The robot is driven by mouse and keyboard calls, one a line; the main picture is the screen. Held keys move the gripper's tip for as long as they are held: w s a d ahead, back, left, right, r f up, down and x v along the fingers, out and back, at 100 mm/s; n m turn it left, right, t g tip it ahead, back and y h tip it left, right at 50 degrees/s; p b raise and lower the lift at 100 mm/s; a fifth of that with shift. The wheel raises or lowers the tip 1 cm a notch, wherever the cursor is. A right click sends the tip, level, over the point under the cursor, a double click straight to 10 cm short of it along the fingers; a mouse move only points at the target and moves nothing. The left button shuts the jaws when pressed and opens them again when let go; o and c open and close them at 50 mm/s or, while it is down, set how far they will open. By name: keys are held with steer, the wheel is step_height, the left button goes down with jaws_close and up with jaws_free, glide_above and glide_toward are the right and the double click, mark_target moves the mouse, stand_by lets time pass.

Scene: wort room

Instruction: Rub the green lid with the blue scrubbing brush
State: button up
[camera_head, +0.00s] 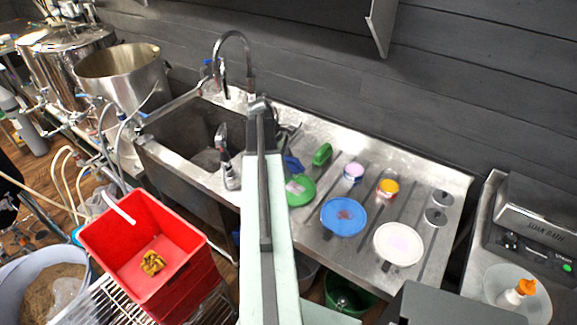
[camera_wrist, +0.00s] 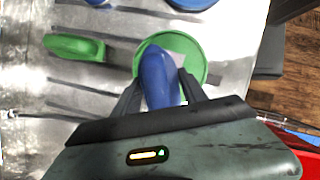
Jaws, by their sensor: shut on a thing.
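The green lid (camera_wrist: 201,55) lies on the steel drainboard, with a pale pinkish patch on it. It also shows in the head view (camera_head: 304,196), partly hidden by my arm. My gripper (camera_wrist: 160,88) is shut on the blue scrubbing brush (camera_wrist: 157,72). The brush appears over the green lid in the wrist view and covers part of it. In the head view the brush (camera_head: 291,162) shows as a small blue piece beside my arm. I cannot tell whether it touches the lid; its bristles are hidden.
A green brush (camera_wrist: 74,46) lies close to the lid. A blue lid (camera_head: 343,217) and a white lid (camera_head: 400,244) lie to the right on the drainboard. Small jars (camera_head: 388,187) stand behind them. The sink (camera_head: 190,140) and a red crate (camera_head: 130,285) are left.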

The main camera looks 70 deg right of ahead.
mark_target(288, 157)
steer(key=shift+r, duration=0.1)
step_height(288, 157, up, 3)
steer(key=p, duration=0.3)
steer(key=shift+r, duration=0.2)
steer(key=shift+f, duration=0.2)
